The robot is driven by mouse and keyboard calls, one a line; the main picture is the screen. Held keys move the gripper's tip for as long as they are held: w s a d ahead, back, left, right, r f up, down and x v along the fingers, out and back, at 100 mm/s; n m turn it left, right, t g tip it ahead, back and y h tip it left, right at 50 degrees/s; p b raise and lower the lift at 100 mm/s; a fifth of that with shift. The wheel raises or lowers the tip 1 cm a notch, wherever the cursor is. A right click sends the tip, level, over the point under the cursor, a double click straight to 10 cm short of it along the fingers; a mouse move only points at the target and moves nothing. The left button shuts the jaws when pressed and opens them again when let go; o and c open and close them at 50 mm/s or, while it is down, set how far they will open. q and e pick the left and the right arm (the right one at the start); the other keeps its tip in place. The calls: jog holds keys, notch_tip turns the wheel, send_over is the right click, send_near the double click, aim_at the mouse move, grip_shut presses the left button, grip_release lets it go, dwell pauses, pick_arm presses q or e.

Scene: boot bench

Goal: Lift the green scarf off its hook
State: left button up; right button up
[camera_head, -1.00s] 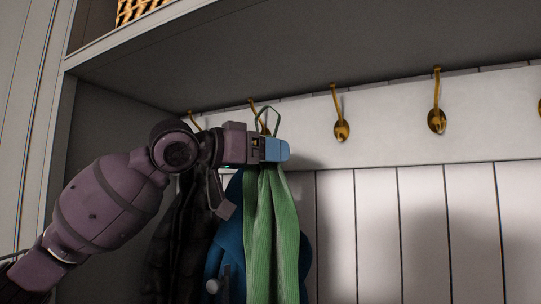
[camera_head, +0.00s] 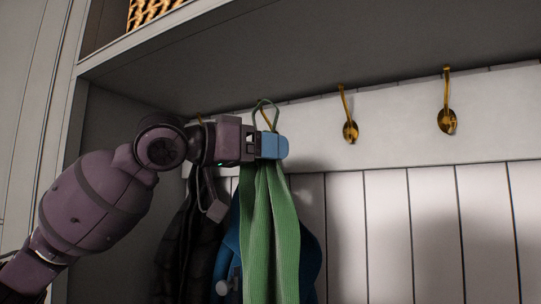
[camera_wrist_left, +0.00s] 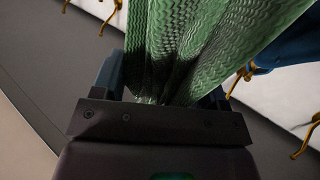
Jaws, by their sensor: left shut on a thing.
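The green scarf (camera_head: 270,230) hangs in long ribbed folds below my left gripper (camera_head: 273,146) in the head view. My left gripper is shut on the top of the scarf, just under its green loop. The loop (camera_head: 265,104) rises above the fingers, in front of a brass hook (camera_head: 268,120). I cannot tell whether the loop still bears on the hook. In the left wrist view the scarf (camera_wrist_left: 190,45) comes out from between the fingers (camera_wrist_left: 165,98). My right gripper is not in view.
A blue garment (camera_head: 312,262) hangs behind the scarf, and a dark padded jacket (camera_head: 180,250) hangs to its left. Bare brass hooks (camera_head: 349,130) (camera_head: 446,120) are on the rail to the right. A shelf (camera_head: 300,50) overhangs close above; a wicker basket (camera_head: 148,10) stands on it.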

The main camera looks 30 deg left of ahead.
pick_arm(q)
jog(key=shift+s, duration=1.1)
jog(key=s, duration=0.3)
jog(key=shift+s+b, duration=0.25)
jog(key=shift+b, duration=0.15)
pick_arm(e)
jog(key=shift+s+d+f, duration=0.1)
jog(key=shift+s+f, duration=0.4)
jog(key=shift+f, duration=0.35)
